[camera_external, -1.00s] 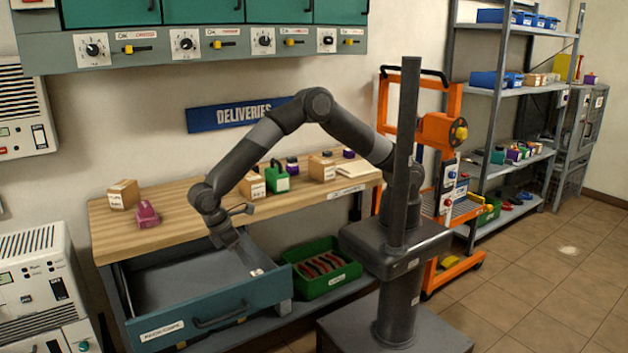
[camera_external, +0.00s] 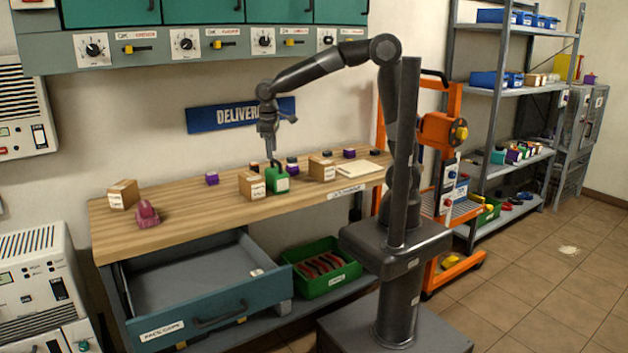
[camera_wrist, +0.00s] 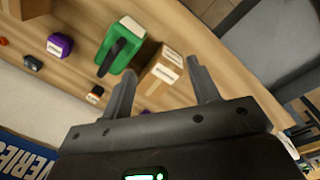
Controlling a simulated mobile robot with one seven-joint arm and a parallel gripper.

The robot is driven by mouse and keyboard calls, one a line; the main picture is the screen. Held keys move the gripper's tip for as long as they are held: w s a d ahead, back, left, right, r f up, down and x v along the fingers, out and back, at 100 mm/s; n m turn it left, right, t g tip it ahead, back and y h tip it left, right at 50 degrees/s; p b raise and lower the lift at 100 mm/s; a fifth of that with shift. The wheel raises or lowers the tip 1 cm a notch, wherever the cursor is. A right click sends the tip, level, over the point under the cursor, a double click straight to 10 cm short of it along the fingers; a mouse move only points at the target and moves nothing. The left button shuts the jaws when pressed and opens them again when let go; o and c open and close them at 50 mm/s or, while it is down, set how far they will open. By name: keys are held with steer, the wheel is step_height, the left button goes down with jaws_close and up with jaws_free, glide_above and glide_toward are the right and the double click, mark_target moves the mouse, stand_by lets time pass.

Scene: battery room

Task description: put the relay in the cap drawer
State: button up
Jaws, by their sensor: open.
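The teal drawer (camera_external: 215,318) under the bench is pulled open. A small pale thing (camera_external: 257,272) shows in its front right corner, too small to identify. My gripper (camera_external: 272,164) is open above the wooden bench, pointing down close to the green block with a dark handle (camera_external: 278,181). In the wrist view, the green block (camera_wrist: 112,47) and a cardboard box (camera_wrist: 163,73) lie beyond the open fingers, and nothing shows held between them. I cannot tell which item is the relay; small purple (camera_external: 211,178) and dark pieces (camera_wrist: 33,62) stand on the bench.
Cardboard boxes (camera_external: 123,194) and a magenta item (camera_external: 147,213) stand on the bench (camera_external: 190,212). A green crate (camera_external: 322,285) sits on the lower shelf, right of the drawer. An orange trolley (camera_external: 446,190) stands to the right. Control panels hang above the bench.

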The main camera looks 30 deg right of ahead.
steer(key=d+r+m+t+y, duration=0.1)
steer(key=d+r+m, duration=0.2)
steer(key=d, duration=0.7)
steer(key=d+r+m+t, duration=0.1)
steer(key=d+r+m, duration=0.15)
steer(key=d, duration=0.85)
steer(key=s+d+m+t, duration=0.2)
steer(key=s+d+m, duration=0.2)
steer(key=d, duration=0.9)
steer(key=s, duration=0.3)
steer(key=shift+s+d+f+m+t, duration=0.2)
steer(key=shift+s+f+m+t, duration=0.1)
steer(key=shift+f+m+t, duration=0.1)
